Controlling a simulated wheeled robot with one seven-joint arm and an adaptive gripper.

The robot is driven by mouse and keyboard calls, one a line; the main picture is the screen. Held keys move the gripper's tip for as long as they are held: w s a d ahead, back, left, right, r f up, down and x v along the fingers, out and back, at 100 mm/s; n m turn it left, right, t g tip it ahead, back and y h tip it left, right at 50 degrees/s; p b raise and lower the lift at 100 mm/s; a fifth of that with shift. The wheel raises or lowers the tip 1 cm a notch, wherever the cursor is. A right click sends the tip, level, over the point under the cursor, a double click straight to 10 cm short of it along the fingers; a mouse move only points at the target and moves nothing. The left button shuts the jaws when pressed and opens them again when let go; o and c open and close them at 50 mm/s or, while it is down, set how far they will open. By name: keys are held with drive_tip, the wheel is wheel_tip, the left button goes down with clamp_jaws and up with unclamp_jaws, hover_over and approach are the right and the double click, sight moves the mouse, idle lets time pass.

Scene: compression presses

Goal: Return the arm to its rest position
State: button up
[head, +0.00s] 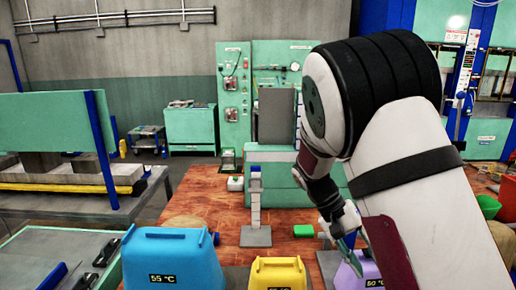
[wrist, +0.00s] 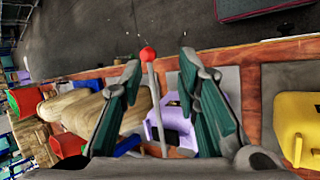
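My arm reaches in from the right side of the head view, bent at a large black-ringed joint, with its lower part pointing down. My gripper (head: 347,240) is low over the wooden table, above the purple box (head: 362,268) marked 50 °C. In the wrist view my gripper (wrist: 160,76) has its two green-grey fingers wide apart. A thin rod with a red ball (wrist: 149,55) shows between them, apart from both fingers. Nothing is held. The purple box also shows beyond the fingers in the wrist view (wrist: 157,117).
A blue box (head: 172,260) marked 55 °C and a yellow box (head: 278,272) stand along the table's near edge. A grey post (head: 255,205) stands on the wooden table (head: 205,190). Green machines (head: 233,100) are behind. Grey floor is open at the left back.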

drive_tip(key=s+a+r+n+t+y, duration=0.1)
drive_tip(key=s+a+r+t+y, duration=0.1)
drive_tip(key=s+r+t, duration=0.3)
drive_tip(key=s+a+r+n+t+y, duration=0.2)
drive_tip(key=s+a+r+t+y, duration=0.1)
drive_tip(key=s+r, duration=0.8)
drive_tip(key=s+t+y, duration=0.1)
drive_tip(key=s+t, duration=0.1)
drive_tip(key=s, duration=0.1)
drive_tip(key=shift+a+r+b, duration=0.25)
drive_tip(key=shift+r+b, duration=0.05)
drive_tip(key=shift+b, duration=0.05)
drive_tip(key=shift+a, duration=0.15)
idle(0.4)
